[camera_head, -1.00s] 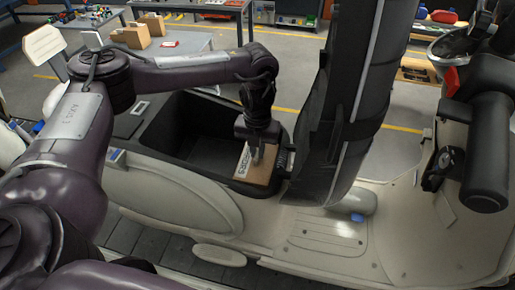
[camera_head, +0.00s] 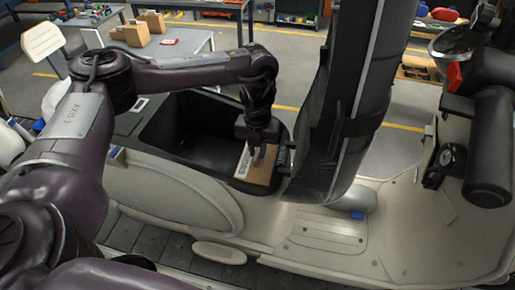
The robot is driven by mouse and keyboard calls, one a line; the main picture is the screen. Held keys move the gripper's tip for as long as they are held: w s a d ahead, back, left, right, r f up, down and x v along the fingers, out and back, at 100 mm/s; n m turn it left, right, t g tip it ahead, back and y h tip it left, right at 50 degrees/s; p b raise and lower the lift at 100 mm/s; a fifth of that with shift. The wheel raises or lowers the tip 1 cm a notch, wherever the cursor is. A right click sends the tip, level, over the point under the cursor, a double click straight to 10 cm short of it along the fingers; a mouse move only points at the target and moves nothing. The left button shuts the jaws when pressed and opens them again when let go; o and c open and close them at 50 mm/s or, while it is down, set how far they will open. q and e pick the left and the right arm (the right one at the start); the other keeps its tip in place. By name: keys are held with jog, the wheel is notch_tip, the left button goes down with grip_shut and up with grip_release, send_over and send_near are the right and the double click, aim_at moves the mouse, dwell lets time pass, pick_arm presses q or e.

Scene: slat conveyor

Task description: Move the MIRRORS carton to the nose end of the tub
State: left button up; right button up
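The MIRRORS carton (camera_head: 261,175) is a brown box with a white printed label strip along its left side. It sits at the right end of the black tub (camera_head: 172,158), beside the tub's right rim. My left gripper (camera_head: 257,156) points down from above, with its fingers at the carton's top. Whether the fingers are clamped on the carton or just beside it is not clear. The carton's lower part is partly hidden by the tub wall. My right gripper is not in view.
The tub is set in a cream scooter body (camera_head: 175,195). The raised dark seat (camera_head: 345,100) stands close to the right of the carton and gripper. The left and middle of the tub look empty. Tables with boxes (camera_head: 137,35) stand behind.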

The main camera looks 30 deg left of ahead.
pick_arm(q)
jog(key=o, duration=0.3)
jog(key=shift+o, duration=0.2)
notch_tip(320, 180, up, 8)
jog(key=shift+f, duration=0.1)
dwell(0.7)
